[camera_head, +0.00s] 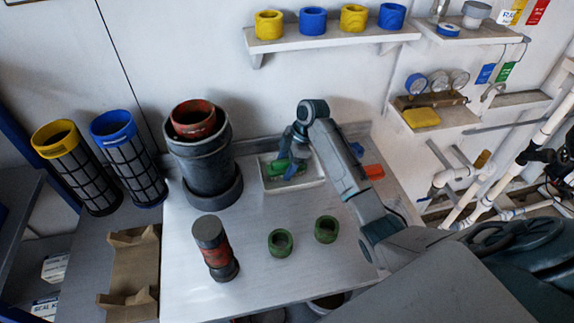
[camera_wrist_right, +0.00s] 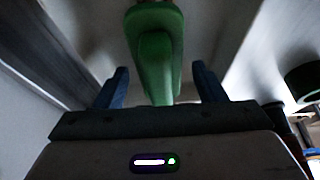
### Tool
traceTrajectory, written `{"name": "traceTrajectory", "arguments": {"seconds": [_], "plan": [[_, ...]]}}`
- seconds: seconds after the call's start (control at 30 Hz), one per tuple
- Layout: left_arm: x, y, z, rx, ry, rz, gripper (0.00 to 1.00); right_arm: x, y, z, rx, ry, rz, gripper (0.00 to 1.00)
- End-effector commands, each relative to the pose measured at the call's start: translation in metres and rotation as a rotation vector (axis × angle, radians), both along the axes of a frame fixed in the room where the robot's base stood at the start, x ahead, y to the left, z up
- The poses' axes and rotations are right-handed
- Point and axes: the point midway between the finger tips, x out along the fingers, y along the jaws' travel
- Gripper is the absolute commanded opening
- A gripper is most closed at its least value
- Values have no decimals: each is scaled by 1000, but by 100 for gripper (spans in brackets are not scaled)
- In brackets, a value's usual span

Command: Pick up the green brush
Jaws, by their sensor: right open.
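The green brush (camera_head: 279,168) lies in a shallow white tray (camera_head: 296,186) on the table, partly hidden by my right gripper. My right gripper (camera_head: 291,168) reaches down into the tray from above, at the brush. In the right wrist view the green brush (camera_wrist_right: 155,50) extends between the two blue fingers of the right gripper (camera_wrist_right: 160,88). The fingers stand apart, with a gap on each side of the brush. My left gripper is not in view.
A grey reactor vessel (camera_head: 205,168) with a red ring inside stands left of the tray. Two green rings (camera_head: 280,242) and a grey-red cylinder (camera_head: 215,249) stand in front. A red object (camera_head: 373,172) lies right of my arm. A shelf (camera_head: 330,38) hangs above.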

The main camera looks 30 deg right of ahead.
Motion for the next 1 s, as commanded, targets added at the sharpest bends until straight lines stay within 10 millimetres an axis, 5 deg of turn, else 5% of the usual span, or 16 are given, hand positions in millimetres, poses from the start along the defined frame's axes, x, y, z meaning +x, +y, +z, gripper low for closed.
{"name": "traceTrajectory", "arguments": {"seconds": [0.33, 0.6, 1.0], "plan": [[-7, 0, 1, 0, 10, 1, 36, 0, 4, -10, 0, 0, 0, 64], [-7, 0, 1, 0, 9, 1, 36, 0, 4, -9, 0, 0, 0, 14], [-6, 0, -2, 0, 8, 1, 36, 1, 3, -3, 0, -1, 1, 14]]}}
